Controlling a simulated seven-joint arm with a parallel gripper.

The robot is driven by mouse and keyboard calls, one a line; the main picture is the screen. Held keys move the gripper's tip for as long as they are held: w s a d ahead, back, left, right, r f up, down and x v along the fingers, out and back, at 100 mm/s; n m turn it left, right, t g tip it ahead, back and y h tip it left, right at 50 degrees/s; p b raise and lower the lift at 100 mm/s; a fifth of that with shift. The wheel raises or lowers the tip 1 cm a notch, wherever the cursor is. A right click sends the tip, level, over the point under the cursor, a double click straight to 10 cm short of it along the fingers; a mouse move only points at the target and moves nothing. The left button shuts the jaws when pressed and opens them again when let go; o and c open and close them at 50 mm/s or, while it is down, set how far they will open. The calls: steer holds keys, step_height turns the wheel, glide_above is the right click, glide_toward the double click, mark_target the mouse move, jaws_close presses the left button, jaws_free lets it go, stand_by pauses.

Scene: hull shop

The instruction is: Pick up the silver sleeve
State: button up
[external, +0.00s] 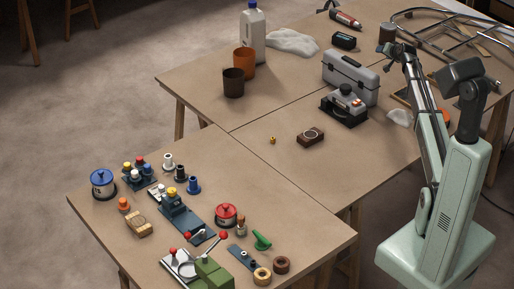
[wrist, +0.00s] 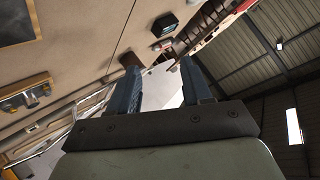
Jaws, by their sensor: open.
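I cannot pick out the silver sleeve for certain. A small pale, silvery-white cylinder with a dark base (external: 168,162) stands among the small parts at the back of the near table in the external view, and may be it. My gripper (external: 389,48) is raised over the far table's right side, far from those parts. In the wrist view my gripper (wrist: 161,72) shows two dark fingers apart, with nothing held between them.
The near table holds a blue-lidded pot (external: 103,183), a red-lidded pot (external: 226,215) and a green lever-handled device (external: 212,274). The far table holds a grey toolbox (external: 350,78), an orange cup (external: 244,63) and a white jug (external: 252,38).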

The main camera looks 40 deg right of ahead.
steer(key=w+a+f+m+g+y, duration=0.1)
steer(key=w+a+f+y, duration=0.2)
steer(key=a, duration=1.8)
steer(key=w+a+g+y, duration=0.1)
steer(key=w+a+y, duration=0.25)
steer(key=a, duration=1.85)
steer(key=s+a+f+g+y, duration=0.1)
steer(key=s+a, duration=0.2)
steer(key=a, duration=0.5)
steer(key=s+a+m+g+y, duration=0.1)
steer(key=s+a, duration=0.2)
steer(key=a, duration=0.5)
steer(key=s+a+f+g+y, duration=0.1)
steer(key=s+a+y, duration=0.15)
steer(key=a, duration=0.55)
steer(key=m+g, duration=0.2)
steer(key=g, duration=0.5)
glide_toward(244, 253)
steer(key=x, duration=0.3)
steer(key=shift+w+a+f, duration=0.1)
steer(key=shift+w+f, duration=0.1)
steer(key=shift+w, duration=0.1)
steer(key=shift+s+x, duration=0.15)
steer(key=shift+x, duration=1.15)
steer(key=shift+s+x, duration=0.15)
steer(key=shift+x, duration=1.15)
